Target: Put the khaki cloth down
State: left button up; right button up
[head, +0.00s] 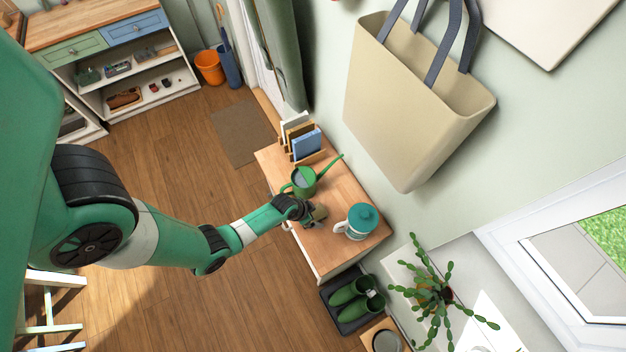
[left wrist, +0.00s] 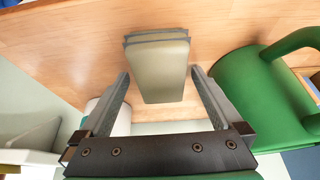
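The khaki cloth (head: 319,213) is a small folded bundle at the wooden cabinet top (head: 342,190), just beyond my left gripper (head: 303,212). In the left wrist view the cloth (left wrist: 160,72) shows its layered folds at the top, in line with the space between the tips of my left gripper (left wrist: 160,78). The two fingers stand apart, with narrow gaps between them and the cloth's sides. The cloth looks to be at the wood surface, but its underside is hidden, so I cannot tell full contact. My right gripper is not in view.
A green watering can (head: 304,181) stands close behind the cloth, and a teal-lidded white jug (head: 357,222) stands to its right. Books (head: 305,141) stand at the far end. A beige bag (head: 412,100) hangs above. Green boots (head: 355,297) are below the near end.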

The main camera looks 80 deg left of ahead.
pick_arm(q)
jog(key=shift+f, duration=0.2)
jog(key=p+v, duration=0.6)
jog(key=v, duration=0.6)
jog(key=shift+s, duration=0.15)
jog(key=shift+f, duration=0.15)
